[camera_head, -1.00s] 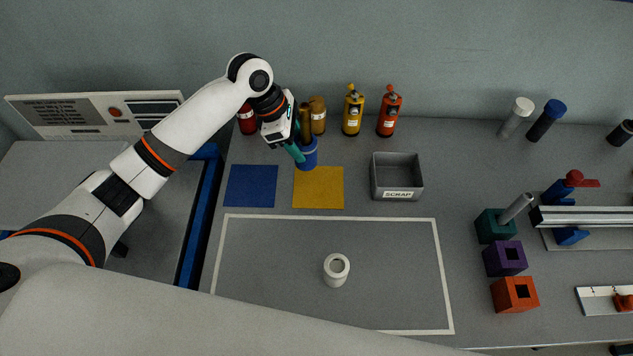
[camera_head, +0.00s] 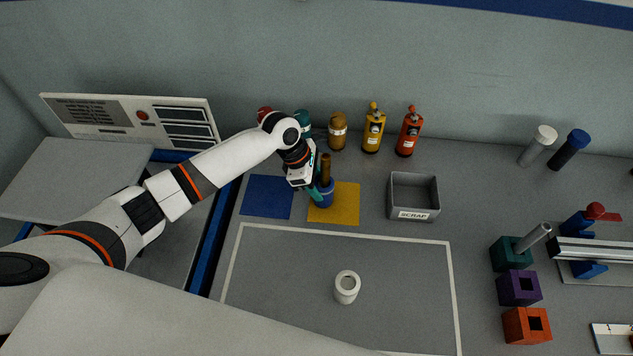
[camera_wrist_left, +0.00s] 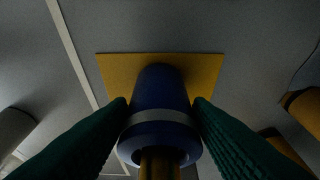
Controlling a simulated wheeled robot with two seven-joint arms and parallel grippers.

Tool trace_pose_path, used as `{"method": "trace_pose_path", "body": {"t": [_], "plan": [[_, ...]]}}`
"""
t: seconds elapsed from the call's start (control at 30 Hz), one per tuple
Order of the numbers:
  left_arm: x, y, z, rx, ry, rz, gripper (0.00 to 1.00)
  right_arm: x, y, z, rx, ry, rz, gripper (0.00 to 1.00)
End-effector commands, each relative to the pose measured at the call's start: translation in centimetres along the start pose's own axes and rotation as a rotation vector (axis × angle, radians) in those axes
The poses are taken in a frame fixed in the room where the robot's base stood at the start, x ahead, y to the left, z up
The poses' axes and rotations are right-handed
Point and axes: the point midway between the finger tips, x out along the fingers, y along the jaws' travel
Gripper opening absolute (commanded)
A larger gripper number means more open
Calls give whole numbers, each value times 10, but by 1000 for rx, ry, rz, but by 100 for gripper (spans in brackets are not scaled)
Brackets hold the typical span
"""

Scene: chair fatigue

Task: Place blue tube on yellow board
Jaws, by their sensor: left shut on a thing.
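The blue tube (camera_head: 325,196) is a blue cylinder with a pale band and a brown piece standing up out of its top. My left gripper (camera_head: 315,190) is shut on it, with green fingers on both sides of the tube in the left wrist view (camera_wrist_left: 160,115). The yellow board (camera_head: 345,203) is a flat square on the bench. The tube overlaps the board's left part in the head view and lies in front of it in the left wrist view (camera_wrist_left: 115,75). I cannot tell whether the tube touches the board. My right gripper is not in view.
A blue square (camera_head: 266,197) lies left of the yellow board. A grey scrap box (camera_head: 414,196) stands to its right. Several bottles, one brown (camera_head: 338,131), line the back. A white cup (camera_head: 346,287) stands inside the white outline in front.

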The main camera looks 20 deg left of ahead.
Motion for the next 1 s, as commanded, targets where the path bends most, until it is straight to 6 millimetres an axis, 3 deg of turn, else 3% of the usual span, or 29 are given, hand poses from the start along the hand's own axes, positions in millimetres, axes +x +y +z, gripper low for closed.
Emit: {"method": "trace_pose_path", "body": {"t": [0.07,0.1,0.23,0.63,1.0], "plan": [[1,0,0,0,2,0,22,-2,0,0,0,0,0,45],[2,0,1,0,1,1,48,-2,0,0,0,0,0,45],[2,0,1,0,0,0,68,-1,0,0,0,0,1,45],[-7,-1,0,0,0,-2,68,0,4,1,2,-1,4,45],[-82,-1,0,1,1,-3,68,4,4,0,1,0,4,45]]}}
